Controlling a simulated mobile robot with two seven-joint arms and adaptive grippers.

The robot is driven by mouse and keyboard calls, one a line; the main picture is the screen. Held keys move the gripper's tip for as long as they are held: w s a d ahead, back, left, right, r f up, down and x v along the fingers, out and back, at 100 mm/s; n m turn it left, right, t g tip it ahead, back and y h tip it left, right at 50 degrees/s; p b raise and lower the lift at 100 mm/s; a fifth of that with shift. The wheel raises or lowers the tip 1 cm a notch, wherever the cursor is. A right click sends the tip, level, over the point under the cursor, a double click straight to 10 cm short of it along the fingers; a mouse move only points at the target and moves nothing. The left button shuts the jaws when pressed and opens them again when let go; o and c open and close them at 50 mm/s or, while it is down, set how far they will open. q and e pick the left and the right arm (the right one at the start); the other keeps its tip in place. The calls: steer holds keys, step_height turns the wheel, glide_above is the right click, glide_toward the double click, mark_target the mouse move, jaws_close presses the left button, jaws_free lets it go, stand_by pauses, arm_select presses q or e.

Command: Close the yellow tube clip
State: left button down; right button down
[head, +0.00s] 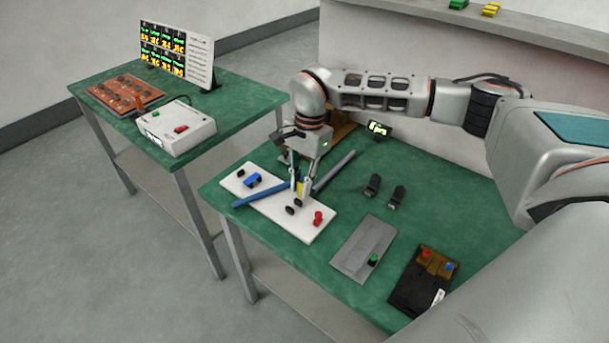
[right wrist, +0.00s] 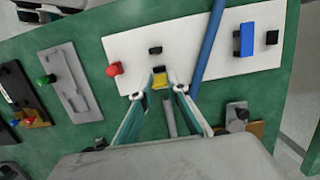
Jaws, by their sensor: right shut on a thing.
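The yellow tube clip (right wrist: 160,80) is on the white board (right wrist: 135,50), between my right gripper's fingertips (right wrist: 159,91) in the right wrist view. In the head view my right gripper (head: 303,193) points down at the board (head: 315,231), and its fingers hide most of the yellow clip (head: 298,187). The right gripper is shut on the clip. A blue tube (head: 258,195) lies across the board to the left of the gripper, and a grey tube (head: 335,170) extends behind it. Whether the clip's jaw is closed cannot be told. My left gripper is out of view.
A blue clip (head: 252,180) and a red knob (head: 318,218) are on the white board. A grey plate with a green knob (head: 373,259) and a dark box (head: 423,281) stand to the right. Two small black parts (head: 385,190) lie behind. A second green table (head: 223,100) stands at left.

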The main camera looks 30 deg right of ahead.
steer(key=shift+s+a+r+t+h+p, duration=0.2)
steer(key=shift+a+t+h+p, duration=0.35)
steer(key=shift+h+p, duration=0.65)
steer(key=shift+a+f+h+p, duration=0.1)
steer(key=shift+a+h+p, duration=0.05)
steer(key=shift+h+p, duration=0.2)
steer(key=shift+s+a+t, duration=0.1)
steer(key=shift+t, duration=0.15)
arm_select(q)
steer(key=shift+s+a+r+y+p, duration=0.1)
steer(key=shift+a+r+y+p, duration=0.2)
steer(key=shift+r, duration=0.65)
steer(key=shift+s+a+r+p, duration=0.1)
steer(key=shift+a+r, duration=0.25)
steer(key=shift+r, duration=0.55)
arm_select(e)
steer(key=shift+a+f+h, duration=0.1)
steer(key=shift+f+h, duration=0.1)
steer(key=shift+h, duration=0.35)
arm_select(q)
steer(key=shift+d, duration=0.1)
arm_select(e)
steer(key=c, duration=2)
jaws_free()
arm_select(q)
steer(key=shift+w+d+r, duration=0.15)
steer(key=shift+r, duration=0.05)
arm_select(e)
steer(key=shift+o, duration=0.2)
